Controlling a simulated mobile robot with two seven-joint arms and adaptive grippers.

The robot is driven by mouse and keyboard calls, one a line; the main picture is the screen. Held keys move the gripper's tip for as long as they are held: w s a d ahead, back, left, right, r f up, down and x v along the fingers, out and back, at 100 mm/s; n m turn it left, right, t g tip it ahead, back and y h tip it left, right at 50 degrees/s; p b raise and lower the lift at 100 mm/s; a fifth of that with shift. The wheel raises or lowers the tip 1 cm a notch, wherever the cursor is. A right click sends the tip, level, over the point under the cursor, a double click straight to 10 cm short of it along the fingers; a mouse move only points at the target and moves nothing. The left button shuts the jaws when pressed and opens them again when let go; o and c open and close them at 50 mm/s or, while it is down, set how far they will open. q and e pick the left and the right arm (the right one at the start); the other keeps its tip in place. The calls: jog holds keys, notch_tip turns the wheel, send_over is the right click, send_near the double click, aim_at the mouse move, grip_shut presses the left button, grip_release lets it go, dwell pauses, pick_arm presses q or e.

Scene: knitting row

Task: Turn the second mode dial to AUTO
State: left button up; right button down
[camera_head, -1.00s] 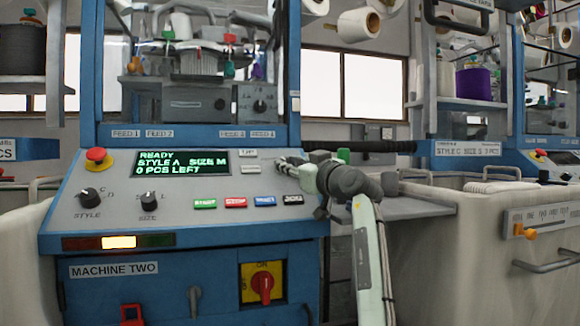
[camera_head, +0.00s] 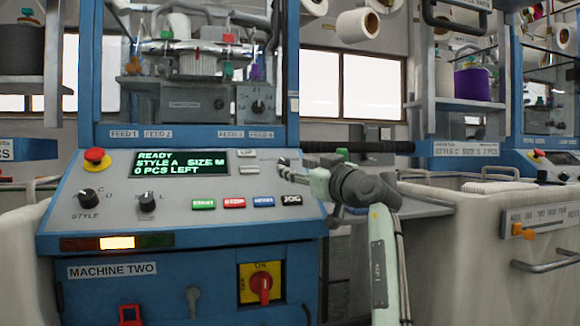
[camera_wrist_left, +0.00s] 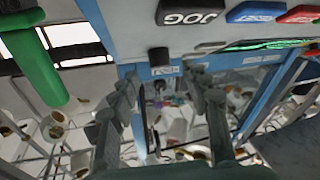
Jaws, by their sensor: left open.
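My left gripper (camera_head: 284,168) is at the upper right corner of the MACHINE TWO control panel (camera_head: 190,228). Its two fingers (camera_wrist_left: 162,82) stand apart in the left wrist view. A small black knob (camera_wrist_left: 158,54) shows between and beyond the fingertips, near the JOG button (camera_wrist_left: 190,14); it may be the mode dial. I see no mode or AUTO lettering, and the gripper covers this spot in the head view. I cannot tell whether the fingers touch the knob. My right gripper is not in view.
The panel holds a red stop button (camera_head: 95,158), STYLE dial (camera_head: 87,198), SIZE dial (camera_head: 146,201), a lit display (camera_head: 178,163) and the JOG button (camera_head: 291,200). A red-yellow switch (camera_head: 263,285) is below. A fabric bin (camera_head: 460,240) stands at right.

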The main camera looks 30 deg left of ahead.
pick_arm(q)
jog(key=v, duration=0.7)
jog(key=shift+s+d, duration=0.15)
jog(key=shift+d, duration=0.25)
